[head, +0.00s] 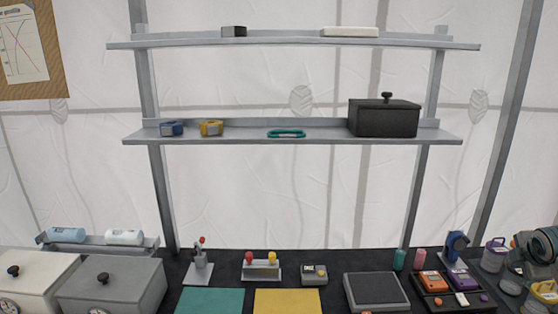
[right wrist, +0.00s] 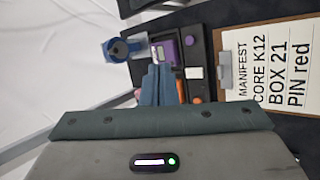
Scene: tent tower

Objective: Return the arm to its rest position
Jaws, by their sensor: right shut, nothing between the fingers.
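My right gripper (right wrist: 158,70) shows in the right wrist view, with its two blue-grey fingers together and nothing between them. It is in front of a dark tray (right wrist: 190,60) holding a purple device (right wrist: 163,50) and orange pieces, and it seems apart from them. My left gripper is in neither view.
In the head view, two shelves (head: 300,140) carry a black lidded box (head: 384,118), a teal carabiner (head: 286,134) and small items. The table below holds a teal mat (head: 211,301), a yellow mat (head: 287,302) and the dark tray (head: 432,300). A manifest clipboard (right wrist: 270,75) lies near the right gripper.

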